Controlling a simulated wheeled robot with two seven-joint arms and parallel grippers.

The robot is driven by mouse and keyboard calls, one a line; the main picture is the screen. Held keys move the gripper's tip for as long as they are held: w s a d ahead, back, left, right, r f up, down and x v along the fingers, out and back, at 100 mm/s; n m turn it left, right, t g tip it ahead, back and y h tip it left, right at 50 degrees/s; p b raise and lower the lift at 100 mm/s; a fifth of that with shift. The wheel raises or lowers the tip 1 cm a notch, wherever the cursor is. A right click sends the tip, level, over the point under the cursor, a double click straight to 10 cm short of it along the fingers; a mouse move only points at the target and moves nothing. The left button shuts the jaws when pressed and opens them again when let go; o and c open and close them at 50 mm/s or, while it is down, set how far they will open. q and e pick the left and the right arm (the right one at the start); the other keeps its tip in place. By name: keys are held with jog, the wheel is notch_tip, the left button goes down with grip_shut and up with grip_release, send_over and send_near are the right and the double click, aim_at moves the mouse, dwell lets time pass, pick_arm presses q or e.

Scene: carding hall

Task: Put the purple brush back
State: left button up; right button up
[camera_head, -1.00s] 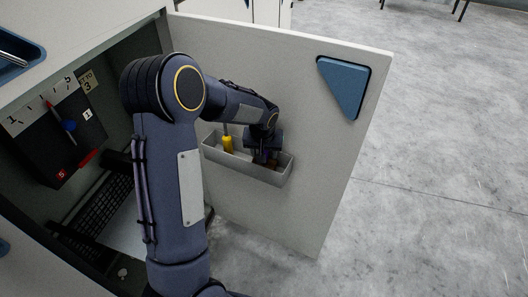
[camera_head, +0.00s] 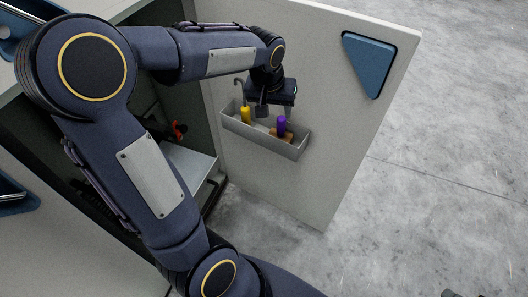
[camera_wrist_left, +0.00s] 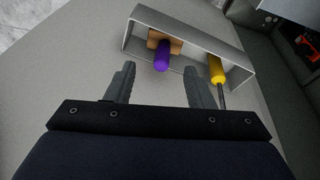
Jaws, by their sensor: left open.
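The purple brush (camera_head: 281,126) stands in the grey door bin (camera_head: 262,142), its purple handle up and its brown block low in the bin. It also shows in the left wrist view (camera_wrist_left: 162,56), at the left part of the bin, apart from the fingers. My left gripper (camera_head: 274,112) is above the bin, just over the brush. In the left wrist view its two fingers (camera_wrist_left: 160,85) are spread and empty, with the purple handle beyond their tips.
A yellow-handled tool (camera_head: 245,113) with a hooked metal shaft stands in the same bin, beside the brush. The bin is fixed to the open cabinet door (camera_head: 345,130), which has a blue triangular recess (camera_head: 366,65). Bare floor (camera_head: 450,140) lies to the right.

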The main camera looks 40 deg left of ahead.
pick_arm(q)
jog(key=s+d+m+t+h, duration=0.1)
jog(key=s+d, duration=0.3)
jog(key=s, duration=0.6)
jog(key=s+d+m+t+h, duration=0.1)
jog(key=s+d, duration=0.4)
jog(key=s, duration=0.6)
jog(key=shift+r+m+h, duration=0.3)
jog(key=shift+r+h, duration=0.15)
jog(key=shift+h, duration=0.45)
jog(key=shift+d+r, duration=0.1)
